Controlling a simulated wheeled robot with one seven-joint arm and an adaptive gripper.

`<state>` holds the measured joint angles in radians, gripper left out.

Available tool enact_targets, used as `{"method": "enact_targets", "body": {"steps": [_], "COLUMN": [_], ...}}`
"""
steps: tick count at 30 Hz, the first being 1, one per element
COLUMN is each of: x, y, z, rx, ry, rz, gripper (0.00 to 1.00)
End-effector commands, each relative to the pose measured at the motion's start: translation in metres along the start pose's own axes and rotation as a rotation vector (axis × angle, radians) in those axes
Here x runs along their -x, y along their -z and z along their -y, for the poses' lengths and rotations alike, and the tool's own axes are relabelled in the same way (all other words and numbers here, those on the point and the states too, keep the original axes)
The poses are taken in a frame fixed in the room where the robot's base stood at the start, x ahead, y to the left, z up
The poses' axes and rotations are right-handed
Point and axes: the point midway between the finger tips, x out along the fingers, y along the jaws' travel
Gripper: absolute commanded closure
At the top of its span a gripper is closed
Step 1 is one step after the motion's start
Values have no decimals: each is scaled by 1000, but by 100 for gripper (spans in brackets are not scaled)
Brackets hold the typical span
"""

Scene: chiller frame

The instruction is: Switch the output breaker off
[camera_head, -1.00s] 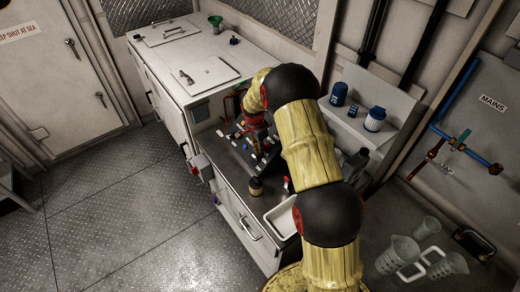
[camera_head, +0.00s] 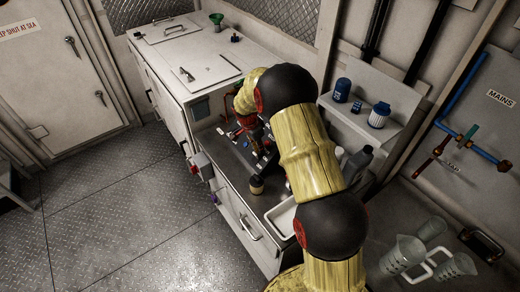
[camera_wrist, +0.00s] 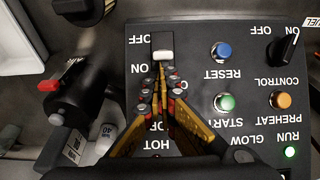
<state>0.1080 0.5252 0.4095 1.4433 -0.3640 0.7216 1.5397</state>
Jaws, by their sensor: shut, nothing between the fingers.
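The control panel (camera_wrist: 190,90) is dark with white lettering and appears upside down in the wrist view. A breaker (camera_wrist: 162,42) in a black housing with a white lever (camera_wrist: 163,55) sits at its upper left, between the OFF and ON labels. The label naming it is not readable, and its exact lever position is hard to tell. My gripper (camera_wrist: 160,68) is shut and empty, its tips right at the lever's ON-side edge; I cannot tell whether they touch. In the head view the panel (camera_head: 264,161) is partly hidden by my arm.
A blue reset button (camera_wrist: 221,52), green start button (camera_wrist: 225,102), orange preheat button (camera_wrist: 281,99) and black control knob (camera_wrist: 288,48) lie right of the breaker. A black object with a red tip (camera_wrist: 75,98) stands left. A small jar (camera_head: 256,185) stands by the panel.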

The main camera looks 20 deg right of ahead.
Motion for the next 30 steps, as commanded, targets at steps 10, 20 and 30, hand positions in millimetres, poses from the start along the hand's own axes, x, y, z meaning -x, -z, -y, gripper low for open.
{"method": "enact_targets", "body": {"steps": [10,20,30], "x": [0,-1,-3], "y": [-4,-11,-22], "z": [0,0,0], "rx": [2,3,2], "ry": [1,2,2], "rz": [-54,-129,-273], "gripper": [100,100,100]}}
